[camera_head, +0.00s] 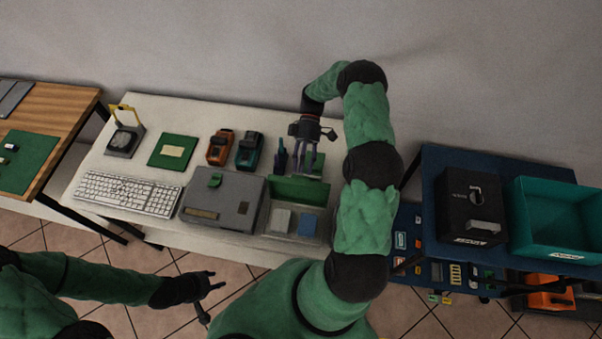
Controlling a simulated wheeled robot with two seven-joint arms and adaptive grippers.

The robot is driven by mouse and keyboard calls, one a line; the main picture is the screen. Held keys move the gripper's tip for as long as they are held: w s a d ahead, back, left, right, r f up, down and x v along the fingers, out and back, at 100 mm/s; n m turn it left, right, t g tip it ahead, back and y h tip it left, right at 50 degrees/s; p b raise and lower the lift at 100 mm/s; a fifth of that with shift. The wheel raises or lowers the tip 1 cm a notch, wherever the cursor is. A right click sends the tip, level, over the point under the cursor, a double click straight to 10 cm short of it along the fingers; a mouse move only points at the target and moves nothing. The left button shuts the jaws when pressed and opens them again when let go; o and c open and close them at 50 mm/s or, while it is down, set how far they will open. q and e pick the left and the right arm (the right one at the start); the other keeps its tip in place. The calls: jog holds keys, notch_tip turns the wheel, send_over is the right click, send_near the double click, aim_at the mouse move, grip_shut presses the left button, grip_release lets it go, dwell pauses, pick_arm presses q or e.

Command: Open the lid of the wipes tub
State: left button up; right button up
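No label marks the wipes tub clearly. A shallow container (268,219) at the table's front right holds a white piece (280,220) and a blue piece (307,224). A green panel (299,188) stands along its back edge and looks like a raised lid. A grey box (240,192) with a green tab (215,179) is left of it; its top looks closed. My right gripper (306,168) points down just behind the green panel, fingers apart and empty; I cannot tell whether it touches. My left gripper (214,284) is in front of the table, fingers spread and empty.
On the white table (185,112) are a keyboard (128,193), a yellow-handled device (124,138), a green mat (160,151), and an orange (221,147) and a teal device (249,150). A blue shelf with a black box (466,205) and teal bin (562,217) stands right.

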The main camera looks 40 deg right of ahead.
jog(key=v, duration=0.8)
jog(key=shift+d, duration=0.2)
jog(key=shift+w+r, duration=0.15)
jog(key=c, duration=0.8)
jog(key=m+h, duration=0.1)
jog(key=m, duration=0.1)
jog(key=m+t+h+b, duration=0.1)
jog(key=shift+a+r+m+b, duration=0.2)
jog(key=shift+m+b, duration=0.1)
jog(key=shift+m, duration=0.1)
grip_shut()
jog(key=s+a+f+m+t+h+b, duration=0.2)
jog(key=a+f+m+t+h+b, duration=0.2)
jog(key=m, duration=1)
jog(key=shift+s+a+f+t+h+b, duration=0.4)
jog(key=shift+f+t+h+b, duration=0.45)
jog(key=shift+t+h+b, duration=0.8)
